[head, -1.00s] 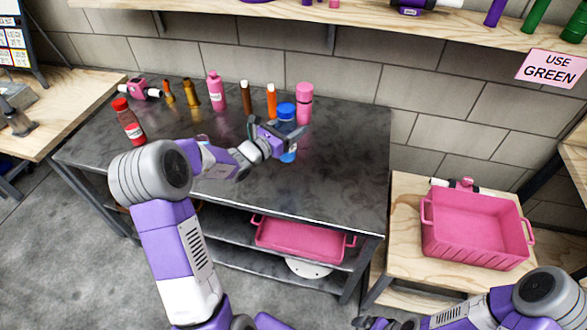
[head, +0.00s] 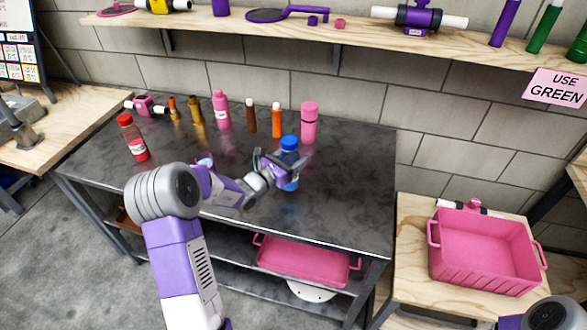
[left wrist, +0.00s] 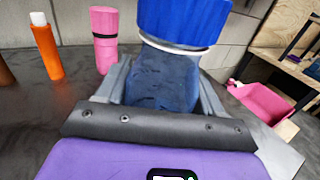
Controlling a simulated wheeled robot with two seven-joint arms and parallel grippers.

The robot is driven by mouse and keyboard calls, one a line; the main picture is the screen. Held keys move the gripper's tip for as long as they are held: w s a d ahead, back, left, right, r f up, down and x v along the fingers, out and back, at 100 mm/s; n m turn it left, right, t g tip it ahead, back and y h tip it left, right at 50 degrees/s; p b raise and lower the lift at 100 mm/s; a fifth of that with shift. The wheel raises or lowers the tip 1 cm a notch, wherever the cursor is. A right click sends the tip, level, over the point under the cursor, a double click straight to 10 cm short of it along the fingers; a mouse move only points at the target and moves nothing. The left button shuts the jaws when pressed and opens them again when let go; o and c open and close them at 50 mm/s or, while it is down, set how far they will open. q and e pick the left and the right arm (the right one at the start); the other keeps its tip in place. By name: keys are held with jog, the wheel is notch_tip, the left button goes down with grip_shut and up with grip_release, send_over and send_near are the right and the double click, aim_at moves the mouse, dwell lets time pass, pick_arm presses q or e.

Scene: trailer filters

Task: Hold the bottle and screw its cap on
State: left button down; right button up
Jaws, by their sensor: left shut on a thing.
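The bottle (head: 291,185) is blue with a bright blue cap (head: 290,143) at its top. My left gripper (head: 279,168) is shut around the bottle's body, below the cap, over the right part of the dark table. In the left wrist view the dark blue bottle body (left wrist: 163,78) stands between the fingers. The blue cap (left wrist: 183,20) sits over it, with a pale ring at its lower edge. How tightly the cap sits, and whether the bottle's base touches the table, I cannot tell. My right gripper is out of view.
A pink bottle (head: 309,123), an orange bottle (head: 277,121) and several others line the table's back. A red bottle (head: 132,138) stands at the left. A pink crate (head: 484,268) is on the wooden table at right. The dark table's front right is clear.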

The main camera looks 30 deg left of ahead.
pick_arm(q)
jog(key=shift+r, duration=0.1)
jog(key=shift+f+b, duration=0.6)
jog(key=shift+f, duration=1.25)
jog(key=shift+f, duration=0.1)
jog(key=shift+c, duration=0.7)
grip_release()
jog(key=shift+f, duration=0.1)
jog(key=shift+r, duration=0.25)
jog(key=p+v, duration=0.1)
jog(key=v, duration=1.1)
jog(key=shift+p, duration=0.4)
